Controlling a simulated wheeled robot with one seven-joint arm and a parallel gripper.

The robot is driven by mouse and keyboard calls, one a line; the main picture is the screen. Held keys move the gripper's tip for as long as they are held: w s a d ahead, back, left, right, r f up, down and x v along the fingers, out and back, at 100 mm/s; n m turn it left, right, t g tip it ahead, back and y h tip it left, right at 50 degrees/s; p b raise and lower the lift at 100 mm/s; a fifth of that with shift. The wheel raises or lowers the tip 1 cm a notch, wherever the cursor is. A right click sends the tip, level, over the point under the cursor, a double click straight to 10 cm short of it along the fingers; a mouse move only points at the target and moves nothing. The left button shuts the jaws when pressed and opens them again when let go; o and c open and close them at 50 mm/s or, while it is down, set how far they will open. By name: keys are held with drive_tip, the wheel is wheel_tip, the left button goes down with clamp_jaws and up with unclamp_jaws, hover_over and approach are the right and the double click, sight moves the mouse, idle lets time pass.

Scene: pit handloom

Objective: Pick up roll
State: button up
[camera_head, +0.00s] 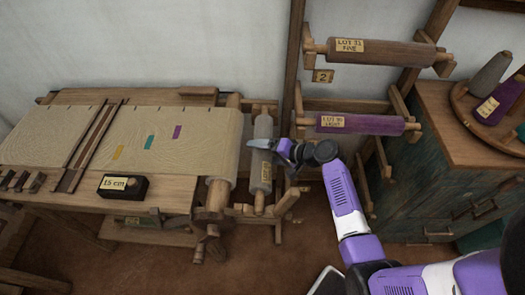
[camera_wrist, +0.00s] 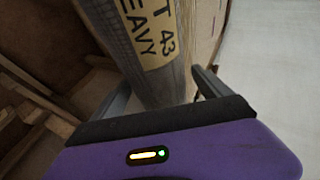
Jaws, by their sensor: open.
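A grey roll (camera_head: 263,130) with a cream label is held in a wooden stand just right of the loom. In the wrist view the grey roll (camera_wrist: 140,35) fills the middle, and its label partly reads "T 43 HEAVY". My gripper (camera_head: 275,146) is at the roll's right side in the head view. In the wrist view my gripper (camera_wrist: 163,90) is open, with one finger on each side of the roll. I cannot tell whether the fingers touch it. A brown roll (camera_head: 395,52) labelled fine and a purple roll (camera_head: 375,125) labelled light rest on the wall rack.
The loom (camera_head: 165,185) with its cream cloth (camera_head: 190,140) stands close on the left. A black "15 cm" block (camera_head: 124,188) lies on its front. A green cabinet (camera_head: 440,170) on the right carries a round tray of cones (camera_head: 500,100). Open floor shows in front.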

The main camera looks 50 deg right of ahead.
clamp_jaws()
idle(0.4)
drive_tip(key=shift+r, duration=0.1)
